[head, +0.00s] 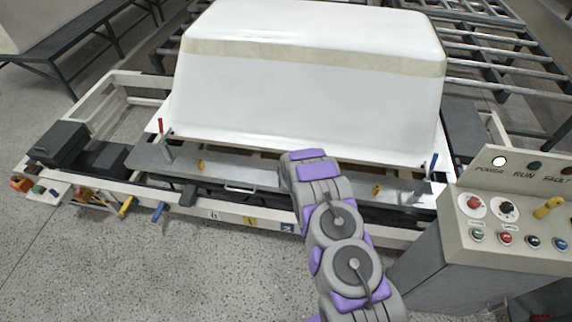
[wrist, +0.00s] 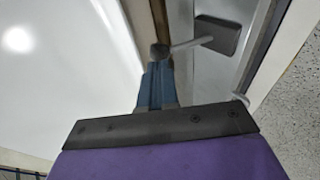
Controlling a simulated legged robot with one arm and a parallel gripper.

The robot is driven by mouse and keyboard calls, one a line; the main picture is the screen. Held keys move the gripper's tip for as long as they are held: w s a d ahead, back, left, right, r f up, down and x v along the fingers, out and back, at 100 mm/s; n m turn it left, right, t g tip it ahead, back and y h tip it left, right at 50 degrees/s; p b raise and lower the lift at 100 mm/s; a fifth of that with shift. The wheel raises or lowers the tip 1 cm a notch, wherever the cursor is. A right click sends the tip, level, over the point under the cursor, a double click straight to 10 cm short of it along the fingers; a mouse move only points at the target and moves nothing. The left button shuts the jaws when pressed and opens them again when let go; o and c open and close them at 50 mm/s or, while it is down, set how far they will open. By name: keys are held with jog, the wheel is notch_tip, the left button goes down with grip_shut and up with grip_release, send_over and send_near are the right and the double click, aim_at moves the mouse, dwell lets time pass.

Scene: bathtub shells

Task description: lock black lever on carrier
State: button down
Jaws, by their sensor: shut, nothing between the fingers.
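In the wrist view, a black lever has a flat dark handle (wrist: 218,35) and a pale rod leading left to a round dark knob (wrist: 160,52). My gripper (wrist: 157,72) has its blue fingers shut with nothing between them. The fingertips are right at the round knob; I cannot tell whether they touch it. In the head view, my arm reaches over the carrier's front edge, and the gripper is hidden behind the arm. The carrier (head: 258,222) is a pale frame with a white bathtub shell (head: 310,105) on it. A black handle (head: 188,194) shows on its front rail.
A red-handled lever (head: 160,126) and a blue-handled lever (head: 434,161) stand near the shell's corners. Yellow (head: 126,206) and blue (head: 159,211) handles stick out at the front left. A control panel (head: 515,210) stands at right. The floor (head: 190,275) in front is clear.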

jog(key=p+v, duration=0.1)
jog(key=v, duration=1)
jog(key=shift+s+a+f, duration=0.2)
jog(key=shift+a, duration=0.05)
jog(key=shift+d+r, duration=0.1)
jog(key=shift+d, duration=0.1)
